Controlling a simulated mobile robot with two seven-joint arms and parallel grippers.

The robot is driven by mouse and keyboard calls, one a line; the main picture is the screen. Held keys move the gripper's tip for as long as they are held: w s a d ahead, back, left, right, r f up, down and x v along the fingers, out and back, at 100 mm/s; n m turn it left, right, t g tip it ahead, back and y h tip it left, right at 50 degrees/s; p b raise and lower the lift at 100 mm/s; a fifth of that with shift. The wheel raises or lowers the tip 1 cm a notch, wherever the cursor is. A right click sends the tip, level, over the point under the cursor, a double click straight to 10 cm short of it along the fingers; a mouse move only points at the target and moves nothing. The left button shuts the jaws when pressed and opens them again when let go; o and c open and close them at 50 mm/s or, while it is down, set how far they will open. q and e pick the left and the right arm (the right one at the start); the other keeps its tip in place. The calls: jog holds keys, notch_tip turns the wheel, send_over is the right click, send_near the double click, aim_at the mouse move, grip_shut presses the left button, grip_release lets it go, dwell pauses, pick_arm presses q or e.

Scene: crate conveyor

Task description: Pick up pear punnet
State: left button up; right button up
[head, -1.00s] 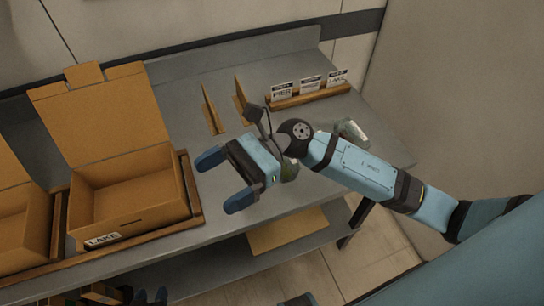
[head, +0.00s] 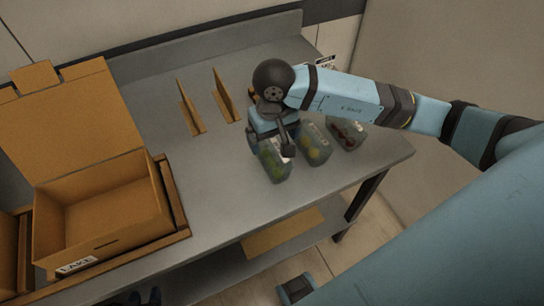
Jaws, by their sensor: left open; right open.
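Three clear punnets stand in a row on the grey table. The left one (head: 275,168) holds green fruit, the middle one (head: 316,150) yellowish fruit, and the right one (head: 346,134) dark red fruit. Their labels are too small to read, so I cannot tell for sure which is the pear punnet. My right gripper (head: 270,146) is open and points down at the left punnet, covering its far part. Whether its fingers touch the punnet is hidden. My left gripper (head: 143,298) shows only as dark fingertips at the bottom edge, below the table's front.
An open cardboard crate (head: 110,244) labelled LAKE stands in a wooden frame at the left, with another crate beside it. A label rack at the back is mostly hidden by my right arm. The table between crate and punnets is clear.

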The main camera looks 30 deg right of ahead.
aim_at(272, 148)
jog(key=shift+a+f+p, duration=0.2)
jog(key=shift+f+p, duration=0.2)
jog(key=shift+f, duration=2.85)
jog(key=c, duration=1)
